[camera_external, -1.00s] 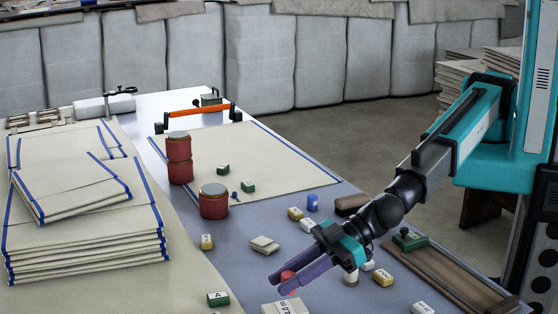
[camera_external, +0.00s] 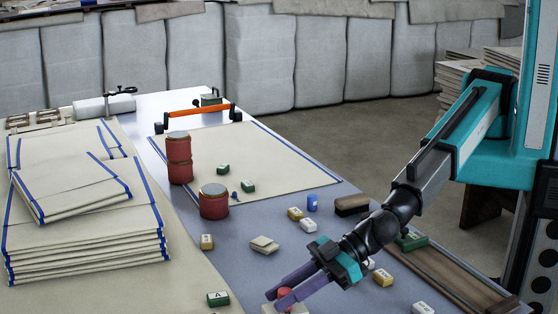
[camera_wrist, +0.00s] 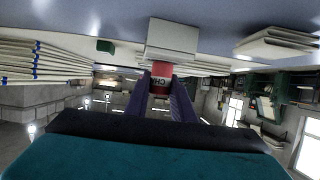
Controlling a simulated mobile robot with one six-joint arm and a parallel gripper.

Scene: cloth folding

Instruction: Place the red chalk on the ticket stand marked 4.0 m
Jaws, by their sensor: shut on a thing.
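The red chalk (camera_external: 285,292) is between the purple fingers of my gripper (camera_external: 282,291), near the bottom edge of the external view. In the wrist view, the red chalk (camera_wrist: 160,72) carries dark lettering and sits between both fingertips, which are shut on it. A pale block-shaped stand (camera_external: 298,309) lies right below the chalk in the external view, partly hidden by the fingers and cut off by the frame. In the wrist view the stand (camera_wrist: 172,36) is against the chalk's end; I cannot tell whether they touch. Its marking is not readable now.
Several small labelled blocks lie around, including a green one (camera_external: 218,299) and a yellow one (camera_external: 383,277). Folded cloths (camera_external: 90,225) are stacked at left. A wooden tray (camera_external: 455,275) is at right.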

